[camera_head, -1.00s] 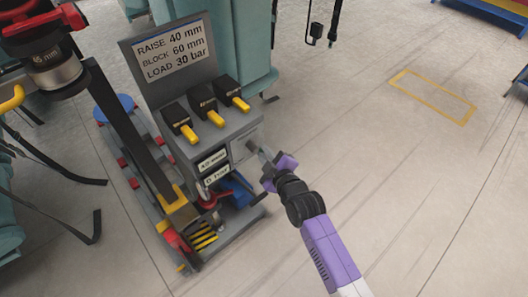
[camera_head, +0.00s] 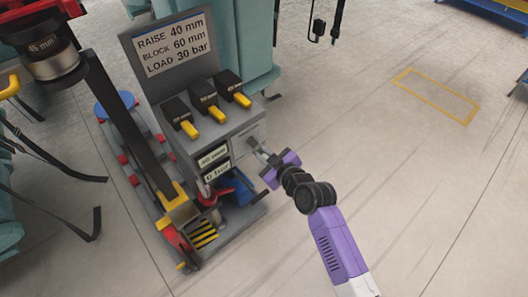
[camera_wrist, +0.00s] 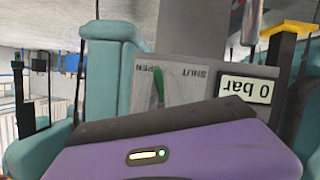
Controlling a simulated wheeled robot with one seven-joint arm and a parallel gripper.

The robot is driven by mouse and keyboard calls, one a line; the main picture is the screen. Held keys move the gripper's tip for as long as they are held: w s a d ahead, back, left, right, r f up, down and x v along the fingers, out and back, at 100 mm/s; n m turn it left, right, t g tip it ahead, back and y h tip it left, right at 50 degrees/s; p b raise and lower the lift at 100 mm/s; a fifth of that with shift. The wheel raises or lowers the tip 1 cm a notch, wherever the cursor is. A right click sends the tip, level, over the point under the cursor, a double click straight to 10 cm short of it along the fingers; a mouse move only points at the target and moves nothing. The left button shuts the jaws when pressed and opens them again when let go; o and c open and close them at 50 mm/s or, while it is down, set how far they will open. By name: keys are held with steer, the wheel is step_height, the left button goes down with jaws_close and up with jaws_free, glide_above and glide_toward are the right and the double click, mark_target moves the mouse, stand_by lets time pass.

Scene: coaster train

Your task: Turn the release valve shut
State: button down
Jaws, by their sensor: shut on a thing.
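The release valve's plate (camera_wrist: 185,88) is a grey panel lettered OPEN and SHUT, upside down in the wrist view. A green handle or pointer (camera_wrist: 158,86) shows on it near the word OPEN; its lower part is hidden behind my gripper's body. My gripper (camera_head: 257,148) is at the right side of the grey control console (camera_head: 232,133), shut on the valve handle. The fingertips and their contact are too small or hidden to see in detail. The readout beside the plate shows 0 bar (camera_wrist: 246,89); the one above it in the head view shows 40 mm (camera_head: 213,157).
Three black levers with yellow handles (camera_head: 205,97) stand on the console top. A sign (camera_head: 173,45) reads raise 40 mm, block 60 mm, load 30 bar.

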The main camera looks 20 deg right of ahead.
steer(key=m+y, duration=0.1)
steer(key=a+m+y+b, duration=0.1)
steer(key=m, duration=0.1)
steer(key=a+m+g+y, duration=0.1)
steer(key=m, duration=0.1)
steer(key=shift+s+f+b, duration=0.1)
steer(key=shift+s+b, duration=0.25)
steer(key=shift+b, duration=0.05)
steer(key=m+y, duration=0.1)
steer(key=a+m, duration=0.1)
steer(key=r+m+y+b, duration=0.1)
steer(key=shift+s+a+m+y, duration=0.25)
steer(key=shift+m+y, duration=0.05)
steer(key=shift+m, duration=0.1)
stand_by(0.3)
steer(key=c, duration=1.5)
jaws_free()
steer(key=shift+o, duration=0.2)
